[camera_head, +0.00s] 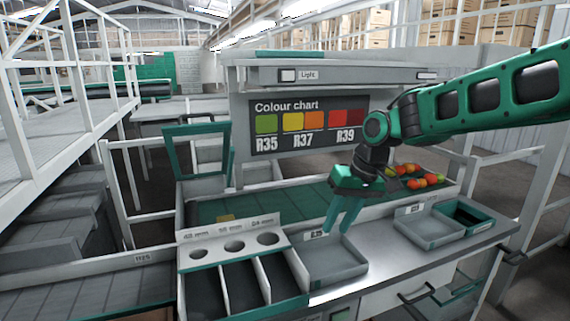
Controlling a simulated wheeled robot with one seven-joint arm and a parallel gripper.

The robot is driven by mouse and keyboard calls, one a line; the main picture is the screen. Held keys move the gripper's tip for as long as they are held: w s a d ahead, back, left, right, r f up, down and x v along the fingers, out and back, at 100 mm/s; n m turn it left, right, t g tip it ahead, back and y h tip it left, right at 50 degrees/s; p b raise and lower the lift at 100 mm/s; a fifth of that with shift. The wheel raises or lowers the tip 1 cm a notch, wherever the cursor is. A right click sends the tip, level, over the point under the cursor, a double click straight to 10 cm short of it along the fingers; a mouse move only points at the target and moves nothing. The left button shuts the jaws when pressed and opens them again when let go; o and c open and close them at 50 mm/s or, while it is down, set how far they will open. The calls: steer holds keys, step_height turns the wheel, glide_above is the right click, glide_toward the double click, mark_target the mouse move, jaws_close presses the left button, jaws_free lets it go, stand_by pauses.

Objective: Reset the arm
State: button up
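My arm reaches in from the right edge and bends down at its wrist. My gripper (338,230) points downward over the front of the sorting bench, above the grey tray (335,268) with a small label. Its two green fingers show a gap between them, with nothing visible held. The gripper appears to be above the tray, apart from it. The upper wrist hides part of the belt and some tomatoes behind.
Several red and orange tomatoes (425,181) lie on the green belt (265,204) behind. A three-hole sizing panel (212,238) with open bins stands left. Right are a grey tray (428,230) and a green-rimmed bin (468,214). The colour chart (305,125) stands behind.

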steer(key=s+d+f+m+h, duration=0.1)
steer(key=s+d+m+h, duration=0.1)
steer(key=s+d, duration=0.6)
steer(key=s+d+m+h, duration=0.1)
steer(key=s+d+m, duration=0.3)
steer(key=d, duration=0.7)
steer(key=s+d+f+m, duration=0.1)
steer(key=s+d, duration=0.3)
steer(key=s, duration=0.6)
steer(key=s+d+f+m+g, duration=0.1)
steer(key=s+d+f+m, duration=0.1)
steer(key=s, duration=0.8)
steer(key=d+f, duration=0.1)
steer(key=d, duration=0.1)
steer(key=shift+s+d+g, duration=0.15)
steer(key=shift+d+g, duration=0.15)
steer(key=shift+d, duration=0.1)
steer(key=shift+f, duration=0.1)
steer(key=shift+w+d+f+m, duration=0.25)
steer(key=shift+w+d+m, duration=0.05)
steer(key=shift+w+d, duration=0.2)
